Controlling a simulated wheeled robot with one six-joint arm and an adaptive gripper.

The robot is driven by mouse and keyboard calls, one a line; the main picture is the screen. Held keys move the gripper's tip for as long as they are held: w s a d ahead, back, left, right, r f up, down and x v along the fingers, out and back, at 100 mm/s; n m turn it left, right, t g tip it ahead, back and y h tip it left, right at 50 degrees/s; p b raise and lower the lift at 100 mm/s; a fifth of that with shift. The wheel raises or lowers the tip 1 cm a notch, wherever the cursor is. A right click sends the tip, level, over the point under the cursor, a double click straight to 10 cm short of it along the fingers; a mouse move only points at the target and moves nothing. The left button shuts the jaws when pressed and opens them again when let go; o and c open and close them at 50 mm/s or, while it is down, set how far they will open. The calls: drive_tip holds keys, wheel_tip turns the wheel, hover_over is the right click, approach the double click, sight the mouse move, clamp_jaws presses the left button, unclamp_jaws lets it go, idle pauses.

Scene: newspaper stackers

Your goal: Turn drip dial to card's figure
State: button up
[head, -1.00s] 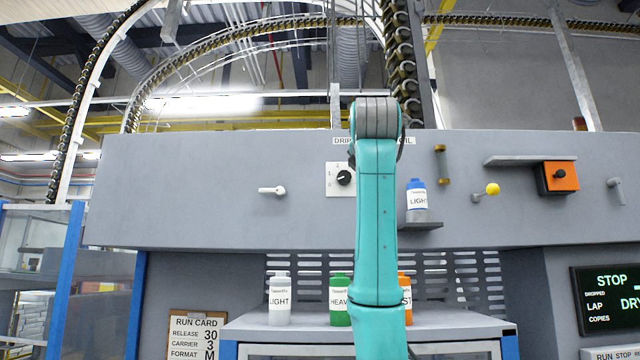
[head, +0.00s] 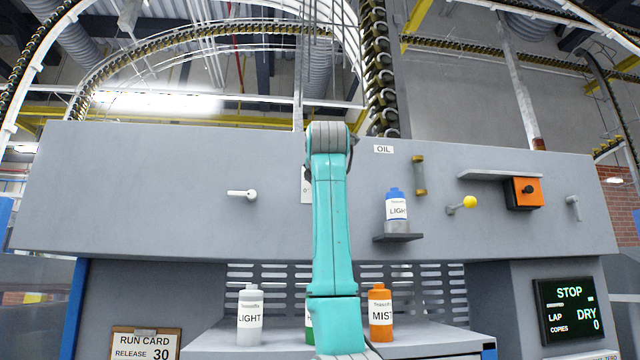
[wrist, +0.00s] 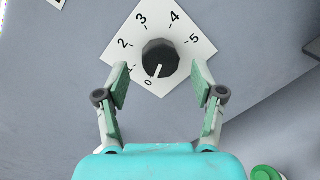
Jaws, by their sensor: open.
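The drip dial is a black round knob (wrist: 160,58) with a white pointer mark, on a white plate (wrist: 124,58) numbered 0 to 5. The mark points at or close to 0. My gripper (wrist: 162,83) is open in the wrist view, its fingers apart on either side below the knob; I cannot tell the depth gap. In the head view my arm hides the knob and gripper; only the dial plate's left edge (head: 306,186) shows. The run card (head: 146,344) at lower left reads RELEASE 30; its lower lines are cut off.
An oil bottle (head: 397,208) stands on a small shelf (head: 399,238) right of my arm. A white lever (head: 243,195), yellow-knobbed lever (head: 467,204) and orange box (head: 523,193) stick out. Bottles, including LIGHT (head: 250,318) and MIST (head: 380,312), stand below.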

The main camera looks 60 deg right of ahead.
drive_tip(key=shift+x, duration=1.1)
drive_tip(key=c, duration=1.1)
drive_tip(key=shift+c, duration=0.2)
